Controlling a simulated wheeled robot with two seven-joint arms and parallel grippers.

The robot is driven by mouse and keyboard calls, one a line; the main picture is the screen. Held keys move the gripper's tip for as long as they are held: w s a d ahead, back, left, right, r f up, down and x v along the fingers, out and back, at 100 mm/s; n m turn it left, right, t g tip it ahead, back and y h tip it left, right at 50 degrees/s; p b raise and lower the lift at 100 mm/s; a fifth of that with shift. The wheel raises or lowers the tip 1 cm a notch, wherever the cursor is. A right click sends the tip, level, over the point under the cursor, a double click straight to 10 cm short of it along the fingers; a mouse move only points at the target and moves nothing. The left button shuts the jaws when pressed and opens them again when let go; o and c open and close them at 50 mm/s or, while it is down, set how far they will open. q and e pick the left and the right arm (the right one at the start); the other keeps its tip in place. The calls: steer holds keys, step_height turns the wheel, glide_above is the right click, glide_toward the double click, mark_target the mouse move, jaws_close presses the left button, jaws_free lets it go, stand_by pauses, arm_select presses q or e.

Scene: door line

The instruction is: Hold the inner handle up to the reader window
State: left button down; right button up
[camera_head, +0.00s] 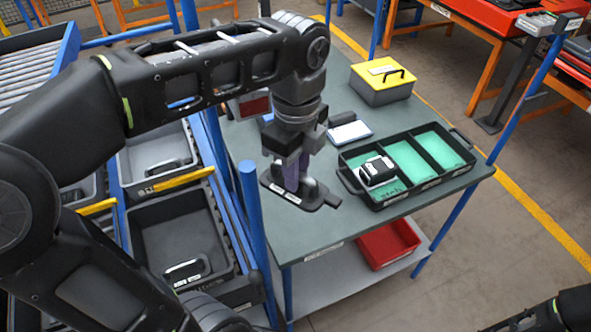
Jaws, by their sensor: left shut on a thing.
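My left gripper (290,172) points down over the middle of the table, just above or at a flat black plate (325,198) with white labels. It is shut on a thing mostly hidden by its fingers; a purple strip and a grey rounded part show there. I cannot tell whether this is the inner handle, or whether it touches the plate. A black-and-white handle-like part (377,171) lies in the left compartment of a black tray (402,205). A device with a red panel (254,106) stands partly behind my left arm; I cannot tell if it is the reader. My right gripper is not seen.
A yellow-lidded grey box (381,88), a white-and-blue card (349,133) and a small black block (343,117) are on the table (330,225). A red bin (388,243) is on the lower shelf. Grey bins (160,215) stand left, beyond a blue post (250,205).

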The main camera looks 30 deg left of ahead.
arm_select(q)
steer(key=shift+a, duration=0.1)
steer(key=w+a+p, duration=0.2)
steer(key=w+a, duration=0.5)
steer(key=a, duration=0.2)
steer(key=shift+a, duration=0.4)
steer(key=shift+s, duration=0.1)
steer(key=s+d, duration=0.2)
steer(key=d, duration=0.1)
steer(key=s+d+b, duration=0.1)
steer(key=s+d, duration=0.1)
steer(key=d, duration=0.1)
steer(key=s+d+b, duration=0.1)
steer(key=s+d, duration=0.1)
steer(key=d, duration=0.2)
steer(key=shift+s, duration=0.4)
